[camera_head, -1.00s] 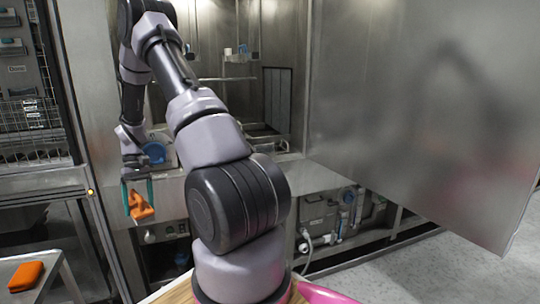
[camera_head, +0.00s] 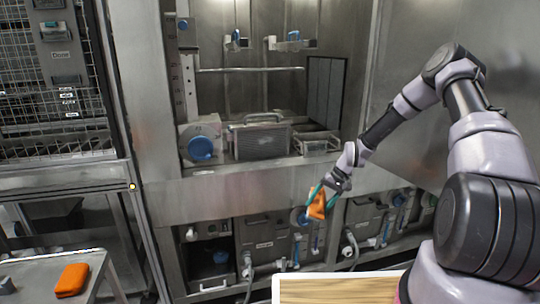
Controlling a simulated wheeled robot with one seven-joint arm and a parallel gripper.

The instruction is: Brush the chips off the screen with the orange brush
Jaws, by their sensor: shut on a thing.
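My gripper (camera_head: 322,191), with teal fingers, is shut on the orange brush (camera_head: 317,208). It holds the brush in front of the washer's lower front, below the open chamber and apart from it. A grey framed box with a handle (camera_head: 258,138) stands on the chamber floor, and a small wire tray (camera_head: 318,143) is to its right. A dark upright panel (camera_head: 325,95) stands at the chamber's right side. I cannot tell for certain which of these is the screen. No chips can be made out at this size.
A blue round knob (camera_head: 201,148) is at the chamber's left. Pipes and valves (camera_head: 300,240) fill the space below the front panel. An orange folded cloth-like item (camera_head: 72,280) lies on a side table (camera_head: 35,275) at lower left. A wire-mesh cabinet (camera_head: 60,110) stands at left.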

